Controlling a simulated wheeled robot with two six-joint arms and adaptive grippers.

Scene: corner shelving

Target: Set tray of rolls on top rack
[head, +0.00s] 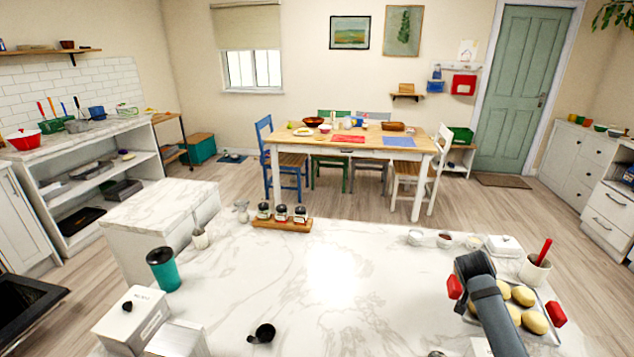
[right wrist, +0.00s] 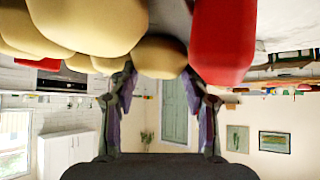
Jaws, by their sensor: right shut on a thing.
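A metal tray (head: 552,337) holding several round, pale rolls (head: 533,320) is at the right front of the white marble counter. Red grips (head: 556,313) show at its left and right ends. The rolls (right wrist: 160,56) and one red grip (right wrist: 222,40) are close in the right wrist view. My right arm reaches over the tray's left part and hides some of it. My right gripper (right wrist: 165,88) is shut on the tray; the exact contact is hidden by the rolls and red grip. My left gripper is not in view. I cannot pick out a top rack clearly.
A dark open appliance (head: 30,305) is at the lower left. Small bowls (head: 445,239) and a crock (head: 534,272) are near the tray.

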